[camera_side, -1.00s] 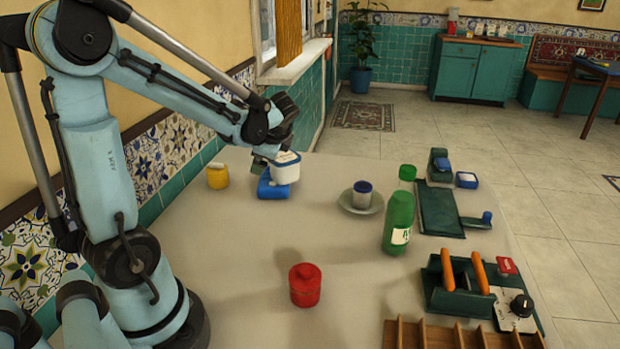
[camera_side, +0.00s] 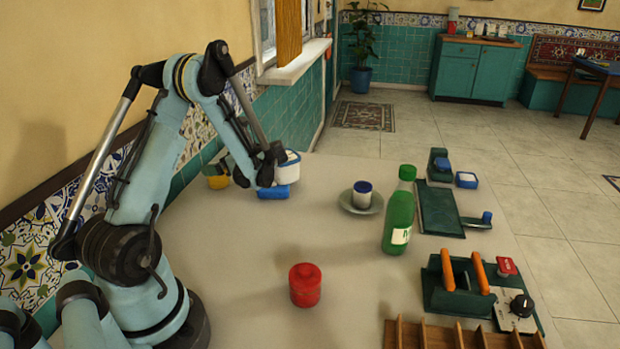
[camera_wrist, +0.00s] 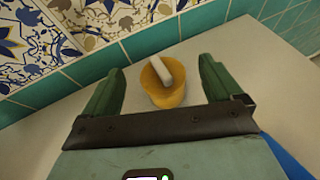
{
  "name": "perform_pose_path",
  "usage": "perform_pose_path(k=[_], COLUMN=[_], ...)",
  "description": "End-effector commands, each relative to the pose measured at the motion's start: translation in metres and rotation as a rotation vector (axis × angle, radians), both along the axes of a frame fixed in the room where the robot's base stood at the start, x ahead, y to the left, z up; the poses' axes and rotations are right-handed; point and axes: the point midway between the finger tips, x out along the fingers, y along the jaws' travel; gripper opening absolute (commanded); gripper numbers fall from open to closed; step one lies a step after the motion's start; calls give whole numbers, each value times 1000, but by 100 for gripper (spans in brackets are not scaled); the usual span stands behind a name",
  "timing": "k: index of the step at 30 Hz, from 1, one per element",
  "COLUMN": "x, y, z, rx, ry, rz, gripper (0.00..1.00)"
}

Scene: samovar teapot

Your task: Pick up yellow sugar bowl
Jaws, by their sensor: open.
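The yellow sugar bowl (camera_side: 217,181) stands on the table near the tiled wall, partly hidden behind my gripper in the side view. In the wrist view the yellow sugar bowl (camera_wrist: 160,92) is open at the top, with a pale stick-like thing in it. My gripper (camera_wrist: 160,85) is open, with one green finger on each side of the bowl in the picture. Clear gaps show between the fingers and the bowl. In the side view my gripper (camera_side: 222,170) is low beside the bowl.
A white container (camera_side: 288,168) sits on a blue base (camera_side: 273,191) just right of my gripper. A red pot (camera_side: 305,285), a cup (camera_side: 362,194) on a saucer (camera_side: 346,206) and a green bottle (camera_side: 399,220) stand farther right. The tiled wall (camera_wrist: 90,68) is close behind the bowl.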

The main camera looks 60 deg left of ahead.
Motion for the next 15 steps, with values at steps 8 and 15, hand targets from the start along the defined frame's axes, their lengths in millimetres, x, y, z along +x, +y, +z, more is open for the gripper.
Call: perform_pose_path(k=[8,15], x=[0,-9], y=[0,17], z=[-19,-34], rx=[0,0], ry=[-2,-2], rz=[-1,4], gripper=[93,93])
